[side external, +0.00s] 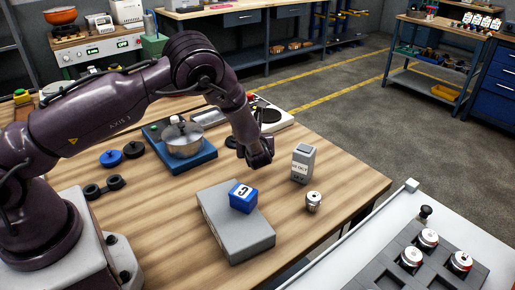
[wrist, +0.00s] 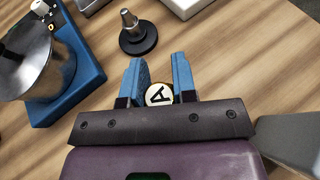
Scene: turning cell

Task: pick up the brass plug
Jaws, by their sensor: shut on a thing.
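My gripper (side external: 259,160) is low over the wooden table, just behind the blue block. In the wrist view its two blue fingers (wrist: 159,72) are shut on a small round thing, which I take to be the brass plug (wrist: 158,95). Its round face is pale cream with a black letter A and a yellowish rim. The plug is hidden in the side view. I cannot tell whether it touches the table.
A blue block (side external: 243,198) lies on a grey box (side external: 238,235). A grey upright box (side external: 303,163) and a silver plug (side external: 313,202) stand right. A black-based post (wrist: 137,37) is ahead. A metal pot (side external: 184,140) sits on a blue base (side external: 182,162).

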